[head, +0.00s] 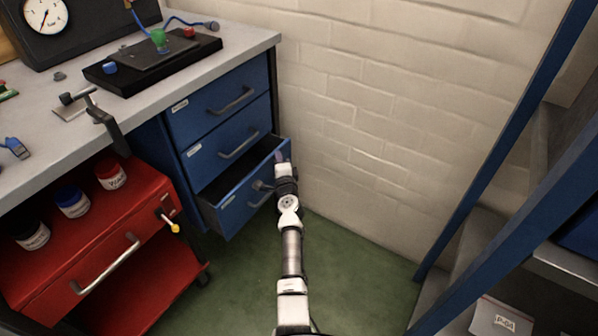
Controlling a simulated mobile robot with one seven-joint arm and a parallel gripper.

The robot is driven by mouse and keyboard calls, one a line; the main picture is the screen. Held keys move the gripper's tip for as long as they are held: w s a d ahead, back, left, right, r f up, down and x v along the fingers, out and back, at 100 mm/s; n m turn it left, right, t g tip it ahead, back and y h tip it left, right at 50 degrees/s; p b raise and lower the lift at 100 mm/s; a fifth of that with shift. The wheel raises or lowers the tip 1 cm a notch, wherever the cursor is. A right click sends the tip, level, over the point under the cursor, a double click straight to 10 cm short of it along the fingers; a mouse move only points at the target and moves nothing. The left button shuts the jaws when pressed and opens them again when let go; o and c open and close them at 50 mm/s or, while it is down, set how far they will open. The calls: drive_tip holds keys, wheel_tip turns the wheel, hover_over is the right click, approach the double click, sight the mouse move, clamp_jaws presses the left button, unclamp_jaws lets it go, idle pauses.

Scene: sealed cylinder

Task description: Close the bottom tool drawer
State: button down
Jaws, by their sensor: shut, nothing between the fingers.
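The bottom tool drawer (243,190) is the lowest of the blue drawers under the grey workbench. It stands pulled out, with its dark inside showing behind the blue front. My gripper (280,157) is at the right end of the drawer front, near its top edge. My arm covers part of that front and the right end of its handle (262,194). The fingers are small in the picture and shut, with nothing seen between them. I cannot tell whether they touch the drawer.
The middle drawer (230,140) and top drawer (220,100) are shut. A red cart (90,235) with jars stands at left. A white brick wall (375,130) is close at right, and a blue-framed shelf (500,160) stands far right. Green floor (365,260) is clear between.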

sight(270, 158)
drive_tip(key=shift+w+a, duration=0.55)
drive_tip(key=shift+a, duration=0.35)
drive_tip(key=shift+w+a, duration=0.5)
drive_tip(key=shift+a, duration=0.35)
